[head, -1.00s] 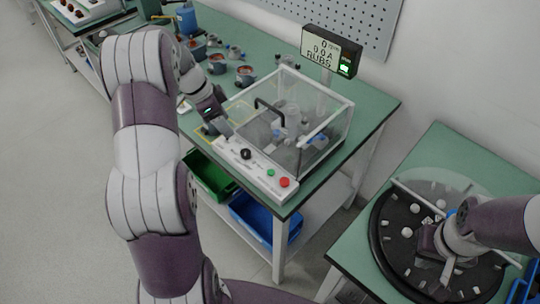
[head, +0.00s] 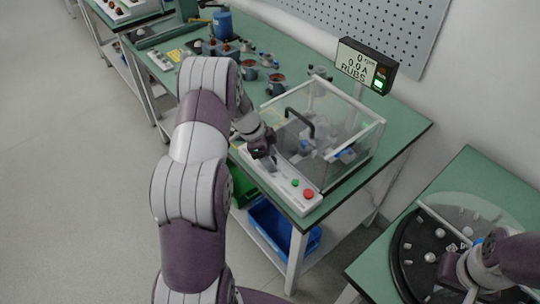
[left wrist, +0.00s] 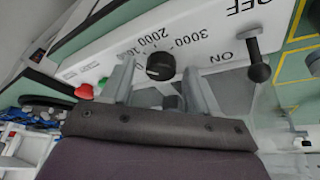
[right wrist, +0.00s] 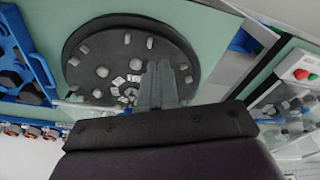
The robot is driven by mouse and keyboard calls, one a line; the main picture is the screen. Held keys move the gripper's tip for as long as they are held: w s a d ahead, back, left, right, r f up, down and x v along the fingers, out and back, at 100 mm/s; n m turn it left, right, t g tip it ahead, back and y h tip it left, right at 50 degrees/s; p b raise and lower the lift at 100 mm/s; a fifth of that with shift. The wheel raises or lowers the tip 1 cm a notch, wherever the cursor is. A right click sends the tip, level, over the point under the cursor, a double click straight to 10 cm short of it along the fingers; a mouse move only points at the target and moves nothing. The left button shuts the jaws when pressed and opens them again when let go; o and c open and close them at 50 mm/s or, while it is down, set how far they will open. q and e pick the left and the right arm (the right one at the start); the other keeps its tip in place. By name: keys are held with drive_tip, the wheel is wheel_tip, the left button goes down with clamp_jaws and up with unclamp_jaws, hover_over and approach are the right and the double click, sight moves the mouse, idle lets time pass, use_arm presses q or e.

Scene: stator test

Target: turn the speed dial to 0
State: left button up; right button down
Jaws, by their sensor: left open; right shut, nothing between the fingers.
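The speed dial (left wrist: 160,66) is a round black knob on the white control panel (left wrist: 205,60), with 1000, 2000 and 3000 printed near it in the left wrist view. Its pointer is not clear to me. My left gripper (left wrist: 158,88) is open, its two fingers on either side of the dial in the picture; I cannot tell whether they touch it. In the head view my left gripper (head: 268,163) is over the panel (head: 293,193) and hides the dial. My right gripper (right wrist: 160,75) is shut and empty, over a black round plate (right wrist: 108,60).
A black lever switch (left wrist: 258,62) marked ON and OFF stands beside the dial. Red (left wrist: 84,91) and green (left wrist: 103,82) buttons lie on its other side. A clear box (head: 330,125) stands behind the panel.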

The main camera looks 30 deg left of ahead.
use_arm(q)
drive_tip(key=shift+c, duration=0.2)
drive_tip(key=c, duration=1)
drive_tip(key=shift+f+n+b, duration=0.2)
drive_tip(key=shift+n+b, duration=0.2)
drive_tip(key=shift+b, duration=0.3)
drive_tip(key=n+t+y+b, duration=0.1)
drive_tip(key=n+b, duration=0.2)
drive_tip(key=b, duration=0.1)
drive_tip(key=shift+n, duration=0.4)
drive_tip(key=shift+s+d+r+n+t+y+b, duration=0.1)
drive_tip(key=shift+n+t+y+b, duration=0.15)
drive_tip(key=shift+n, duration=0.35)
drive_tip(key=shift+r+n+t+y+b, duration=0.15)
drive_tip(key=shift+n+t+b, duration=0.15)
drive_tip(key=shift+n, duration=0.3)
use_arm(e)
wheel_tip(320, 180, down, 7)
drive_tip(key=shift+r, duration=0.2)
use_arm(q)
drive_tip(key=shift+n+y, duration=0.5)
drive_tip(key=shift+n, duration=0.8)
use_arm(e)
drive_tip(key=shift+r, duration=0.15)
use_arm(q)
drive_tip(key=shift+n, duration=0.3)
drive_tip(key=o, duration=1)
